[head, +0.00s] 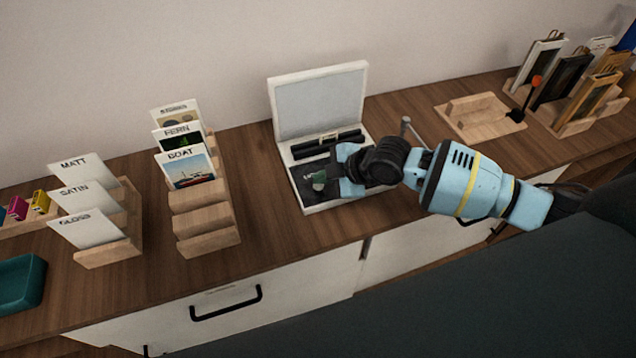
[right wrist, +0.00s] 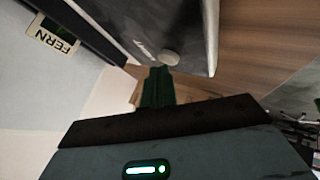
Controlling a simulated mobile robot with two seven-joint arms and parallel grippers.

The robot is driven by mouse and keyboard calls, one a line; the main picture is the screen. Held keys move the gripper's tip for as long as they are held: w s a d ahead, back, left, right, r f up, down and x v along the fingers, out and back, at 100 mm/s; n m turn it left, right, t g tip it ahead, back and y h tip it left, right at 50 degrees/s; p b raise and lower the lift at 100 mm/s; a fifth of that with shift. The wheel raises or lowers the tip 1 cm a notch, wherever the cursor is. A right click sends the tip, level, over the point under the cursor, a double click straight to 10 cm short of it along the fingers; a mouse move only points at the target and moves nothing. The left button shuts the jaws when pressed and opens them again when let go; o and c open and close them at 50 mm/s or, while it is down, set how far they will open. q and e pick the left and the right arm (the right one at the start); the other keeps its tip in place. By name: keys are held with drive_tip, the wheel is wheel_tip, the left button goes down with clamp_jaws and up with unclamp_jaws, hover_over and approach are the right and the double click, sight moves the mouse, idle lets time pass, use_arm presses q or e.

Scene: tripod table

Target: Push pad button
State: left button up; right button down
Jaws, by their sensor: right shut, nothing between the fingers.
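The pad (head: 305,194) is a dark flat panel in the lower part of an open white case. In the right wrist view the pad (right wrist: 180,28) shows pale lettering and a round grey button (right wrist: 170,58) near its edge. My right gripper (head: 320,181) is shut and empty, reaching in from the right over the pad. Its dark green fingertips (right wrist: 158,72) appear right beside the button in the right wrist view; I cannot tell whether they touch it. In the head view the button is not distinguishable. My left gripper is not in view.
The case's raised lid (head: 318,100) stands behind the pad. A wooden card rack (head: 207,222) and a second rack with cards (head: 108,254) stand to the left. A wooden tray (head: 480,117) and framed pictures (head: 562,80) are at the right. Bare tabletop (head: 275,225) lies in front.

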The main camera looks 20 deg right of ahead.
sight(323, 187)
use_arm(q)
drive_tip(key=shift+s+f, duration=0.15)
use_arm(e)
drive_tip(key=shift+f, duration=0.35)
drive_tip(key=shift+r, duration=0.1)
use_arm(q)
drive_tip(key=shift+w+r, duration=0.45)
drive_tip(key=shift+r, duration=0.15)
use_arm(e)
drive_tip(key=shift+r, duration=0.7)
use_arm(q)
drive_tip(key=shift+p, duration=0.3)
